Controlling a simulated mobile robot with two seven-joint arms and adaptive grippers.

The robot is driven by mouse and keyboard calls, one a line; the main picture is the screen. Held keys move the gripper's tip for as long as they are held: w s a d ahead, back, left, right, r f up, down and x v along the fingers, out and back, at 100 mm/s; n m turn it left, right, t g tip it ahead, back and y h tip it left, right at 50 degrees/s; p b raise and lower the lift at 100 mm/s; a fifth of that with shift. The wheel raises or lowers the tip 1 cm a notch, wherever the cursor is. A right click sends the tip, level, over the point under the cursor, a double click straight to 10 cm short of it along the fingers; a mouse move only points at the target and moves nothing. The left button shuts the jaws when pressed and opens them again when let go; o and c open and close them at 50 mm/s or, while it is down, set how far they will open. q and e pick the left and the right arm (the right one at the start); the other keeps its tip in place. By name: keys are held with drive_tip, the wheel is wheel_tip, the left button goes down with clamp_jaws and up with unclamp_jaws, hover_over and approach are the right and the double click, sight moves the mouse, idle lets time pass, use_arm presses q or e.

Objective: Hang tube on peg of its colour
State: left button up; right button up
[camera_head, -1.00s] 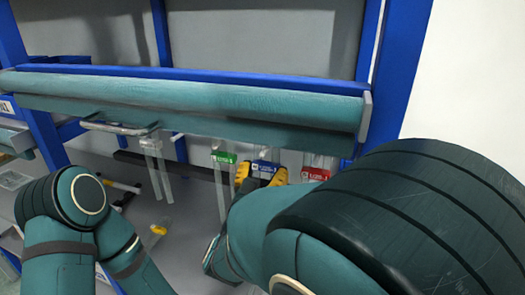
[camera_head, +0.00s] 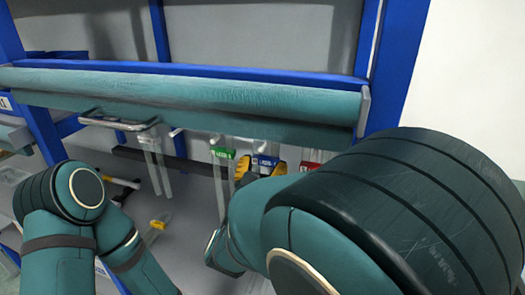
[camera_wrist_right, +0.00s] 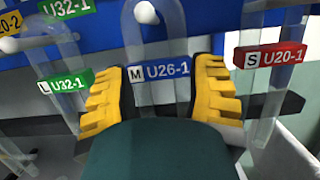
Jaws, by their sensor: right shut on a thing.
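A clear U-shaped tube with a blue label "M U26-1" (camera_wrist_right: 158,72) stands between the yellow fingers of my right gripper (camera_wrist_right: 158,98) in the right wrist view. The gripper is shut on it; its blue label (camera_head: 265,162) also shows in the head view. A white peg end (camera_wrist_right: 145,12) shows between the tube's legs; I cannot tell whether the tube rests on it. A green-labelled tube "L U32-1" (camera_wrist_right: 66,82) hangs to the left and a red-labelled tube "S U20-1" (camera_wrist_right: 270,57) to the right. My left gripper is not in view.
The blue rail (camera_wrist_right: 215,40) runs close behind the tubes. A long teal roll (camera_head: 200,98) spans above them. Another clear tube (camera_head: 155,165) hangs farther left, by a metal bar (camera_head: 115,124). A yellow-marked item (camera_head: 158,225) lies below. Neighbouring tubes leave little side room.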

idle(0.4)
drive_tip(key=o, duration=1.4)
drive_tip(key=shift+c, duration=0.2)
drive_tip(key=shift+s, duration=0.1)
drive_tip(key=v, duration=0.8)
drive_tip(key=shift+s+a+r, duration=0.15)
drive_tip(key=shift+s+r, duration=0.05)
drive_tip(key=shift+s, duration=0.2)
idle(1.1)
idle(0.4)
drive_tip(key=s+a+p, duration=0.1)
drive_tip(key=s+a, duration=0.1)
drive_tip(key=s, duration=0.4)
drive_tip(key=shift+s, duration=0.35)
drive_tip(key=shift+a, duration=0.1)
